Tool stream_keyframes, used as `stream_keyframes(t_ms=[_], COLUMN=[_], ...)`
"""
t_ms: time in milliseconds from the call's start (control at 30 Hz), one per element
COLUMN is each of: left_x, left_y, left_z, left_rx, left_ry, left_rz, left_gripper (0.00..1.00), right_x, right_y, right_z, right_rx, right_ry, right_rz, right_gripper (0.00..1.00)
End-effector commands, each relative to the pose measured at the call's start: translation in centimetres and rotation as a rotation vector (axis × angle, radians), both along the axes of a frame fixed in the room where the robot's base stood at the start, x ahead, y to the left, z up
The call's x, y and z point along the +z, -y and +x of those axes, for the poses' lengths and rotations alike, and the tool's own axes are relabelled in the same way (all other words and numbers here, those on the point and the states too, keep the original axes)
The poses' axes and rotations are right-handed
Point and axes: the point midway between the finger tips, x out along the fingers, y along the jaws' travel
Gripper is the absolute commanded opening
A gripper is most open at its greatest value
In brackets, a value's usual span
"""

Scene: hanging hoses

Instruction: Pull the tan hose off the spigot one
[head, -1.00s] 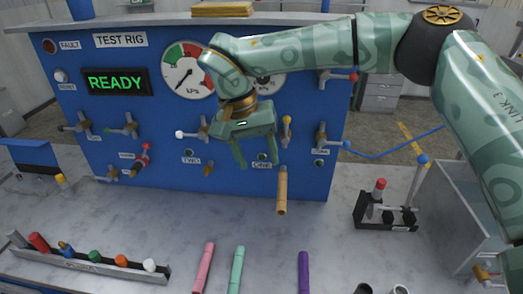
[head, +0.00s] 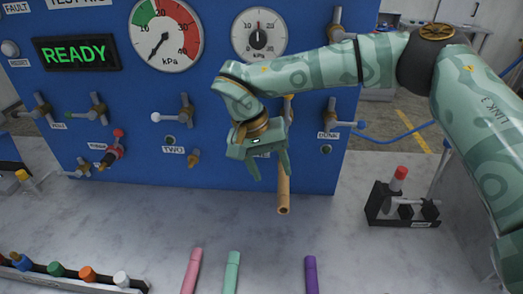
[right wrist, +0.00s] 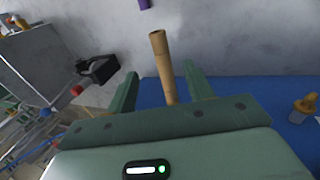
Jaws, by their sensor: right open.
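The tan hose (head: 283,195) hangs on the front of the blue test rig, its open lower end above the bench. Its upper end and spigot one are hidden behind my right gripper. My right gripper (head: 272,176) is open and points down, its right finger overlapping the hose's upper part. In the right wrist view the tan hose (right wrist: 161,60) shows between the two spread fingers of the gripper (right wrist: 160,76), with no clear contact. My left gripper is not in view.
Spigot two (head: 193,158) is bare, left of the gripper. Several valve handles stick out from the blue panel (head: 230,110). Pink (head: 192,268), mint (head: 232,270) and purple (head: 311,273) hoses lie on the bench. A black stand (head: 400,207) is at right.

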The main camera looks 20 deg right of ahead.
Motion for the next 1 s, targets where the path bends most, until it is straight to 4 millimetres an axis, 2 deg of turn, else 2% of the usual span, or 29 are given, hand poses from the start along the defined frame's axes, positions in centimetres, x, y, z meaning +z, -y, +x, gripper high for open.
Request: stream_keyframes(t_ms=[33, 200, 400, 600, 833, 867, 1000], left_x=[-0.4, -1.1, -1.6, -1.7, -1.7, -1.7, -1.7], left_y=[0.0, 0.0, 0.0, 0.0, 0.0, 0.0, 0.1], left_z=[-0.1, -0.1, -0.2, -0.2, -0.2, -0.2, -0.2], left_rx=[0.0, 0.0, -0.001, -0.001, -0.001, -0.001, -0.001], left_ry=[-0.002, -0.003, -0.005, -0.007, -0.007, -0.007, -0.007], left_rz=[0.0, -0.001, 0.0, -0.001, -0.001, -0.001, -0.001], left_gripper=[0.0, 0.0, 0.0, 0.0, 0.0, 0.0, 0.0], right_x=[-1.6, -5.2, -8.0, -8.9, -8.9, -8.9, -8.9], right_y=[0.4, 1.4, 2.3, 2.6, 2.6, 2.6, 2.6], right_z=[-0.2, -0.7, -1.1, -1.2, -1.2, -1.2, -1.2], right_rx=[0.0, -0.001, 0.0, 0.0, 0.0, 0.0, 0.0], right_ry=[-0.004, -0.004, -0.001, 0.002, 0.001, 0.001, 0.001], right_rz=[0.001, 0.001, 0.0, 0.001, 0.0, 0.0, 0.0], right_gripper=[0.52, 0.52, 0.52, 0.52, 0.52, 0.46, 0.07])
